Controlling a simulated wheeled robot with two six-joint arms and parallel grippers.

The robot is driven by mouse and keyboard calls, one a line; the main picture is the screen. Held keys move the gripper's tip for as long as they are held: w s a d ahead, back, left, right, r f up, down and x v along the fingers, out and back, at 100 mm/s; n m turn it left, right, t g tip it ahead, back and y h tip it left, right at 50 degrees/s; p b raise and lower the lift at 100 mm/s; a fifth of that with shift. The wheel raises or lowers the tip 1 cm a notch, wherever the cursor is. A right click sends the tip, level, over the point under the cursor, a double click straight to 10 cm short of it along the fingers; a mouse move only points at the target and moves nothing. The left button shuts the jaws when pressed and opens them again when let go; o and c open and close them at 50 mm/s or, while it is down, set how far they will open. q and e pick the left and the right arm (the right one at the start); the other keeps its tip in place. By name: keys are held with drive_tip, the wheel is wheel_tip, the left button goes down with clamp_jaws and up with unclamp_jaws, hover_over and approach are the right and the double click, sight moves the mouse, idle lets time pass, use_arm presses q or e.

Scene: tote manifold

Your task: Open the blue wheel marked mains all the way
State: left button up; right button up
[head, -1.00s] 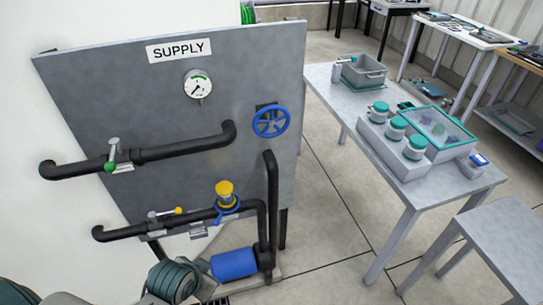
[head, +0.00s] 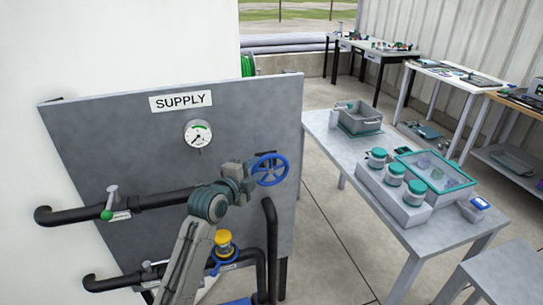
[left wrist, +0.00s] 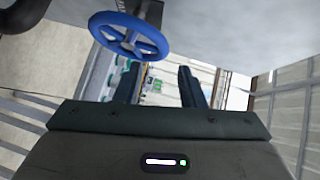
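The blue wheel (head: 270,170) is a spoked handwheel on the right side of the grey supply panel. It also shows in the left wrist view (left wrist: 129,36), at the top, above and left of the fingers. My left gripper (head: 252,178) is raised in front of the panel, close to the left side of the wheel. In the left wrist view its two dark fingers (left wrist: 158,84) stand apart with nothing between them, and the wheel is outside them. I cannot tell whether the gripper touches the rim. My right gripper is not in view. No mark reading mains is legible.
The panel (head: 90,140) carries a SUPPLY sign (head: 181,100), a pressure gauge (head: 198,134), black pipes and a yellow-capped fitting (head: 223,239). To the right, a table (head: 330,128) holds a grey bin (head: 358,117) and teal-lidded jars. Open floor lies between panel and table.

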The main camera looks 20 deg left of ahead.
sight(267, 158)
use_arm(q)
drive_tip(key=p+x, duration=0.1)
drive_tip(key=x, duration=0.2)
drive_tip(key=p+x, duration=0.1)
drive_tip(key=x, duration=0.2)
drive_tip(key=p+x, duration=0.1)
drive_tip(key=x, duration=0.2)
drive_tip(key=shift+w+r, duration=0.25)
drive_tip(key=shift+w, duration=0.1)
drive_tip(key=shift+w+d+f, duration=0.2)
drive_tip(key=shift+w, duration=0.4)
drive_tip(key=shift+c, duration=0.3)
drive_tip(key=c, duration=0.7)
clamp_jaws()
